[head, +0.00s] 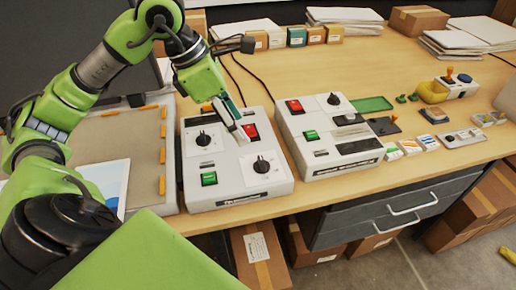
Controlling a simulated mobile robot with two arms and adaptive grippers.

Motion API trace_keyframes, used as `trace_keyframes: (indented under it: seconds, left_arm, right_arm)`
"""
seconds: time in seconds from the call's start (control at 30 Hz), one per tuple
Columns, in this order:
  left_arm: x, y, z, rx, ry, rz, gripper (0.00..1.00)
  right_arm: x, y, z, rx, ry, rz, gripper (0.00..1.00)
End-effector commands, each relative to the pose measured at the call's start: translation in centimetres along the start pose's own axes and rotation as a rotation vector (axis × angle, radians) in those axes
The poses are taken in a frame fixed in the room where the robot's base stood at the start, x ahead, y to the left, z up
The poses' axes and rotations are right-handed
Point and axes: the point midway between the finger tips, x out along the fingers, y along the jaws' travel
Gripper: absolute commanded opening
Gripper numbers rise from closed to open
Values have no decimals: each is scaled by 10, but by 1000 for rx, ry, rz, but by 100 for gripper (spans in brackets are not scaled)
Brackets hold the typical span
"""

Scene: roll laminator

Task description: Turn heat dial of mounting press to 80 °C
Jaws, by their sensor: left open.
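A white control box (235,180) stands on the bench. It has a black dial (203,139) at its back left, another dial (261,165) at its front right, a red switch (251,131) and a green switch (209,179). A second white box (300,127) to its right has one dial (334,99). No readable label shows which box is the mounting press, and the dial scales are too small to read. My left gripper (238,133) is open and empty, fingers pointing down over the first box, between its two dials and beside the red switch. My right gripper is out of view.
A flat grey board (120,139) with orange clips lies left of the first box. Several small boxes (297,37) and paper stacks (345,16) line the back. Small tools lie at the right. A drawer unit (400,208) and cartons are below.

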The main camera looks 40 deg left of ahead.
Motion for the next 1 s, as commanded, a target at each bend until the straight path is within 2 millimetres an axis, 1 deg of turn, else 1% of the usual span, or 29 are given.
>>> trace_keyframes:
  seconds: [0.03, 0.17, 0.2, 0.3, 0.43, 0.6, 0.7, 0.8, 1.0]
  left_arm:
    - [8, -2, 0, 1, 2, -6, 47]
    - [33, -2, 0, 1, 1, -9, 47]
    - [42, -3, 0, 1, 1, -10, 47]
    - [63, -3, 0, 1, 1, -10, 47]
    - [89, -3, 1, -1, 0, -10, 47]
    - [114, -2, 1, 1, -1, -6, 47]
    - [123, -2, 1, 1, -2, -5, 47]
    - [128, -2, 0, 1, -2, -3, 47]
    - [129, -1, 0, 1, -2, -2, 47]
  right_arm:
    - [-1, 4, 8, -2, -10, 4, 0]
    - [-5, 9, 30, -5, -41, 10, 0]
    - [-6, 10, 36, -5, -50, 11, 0]
    - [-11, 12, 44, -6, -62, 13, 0]
    - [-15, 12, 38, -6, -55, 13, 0]
    - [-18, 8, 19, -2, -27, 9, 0]
    - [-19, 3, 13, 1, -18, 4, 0]
    - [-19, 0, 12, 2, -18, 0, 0]
    - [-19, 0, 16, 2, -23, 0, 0]
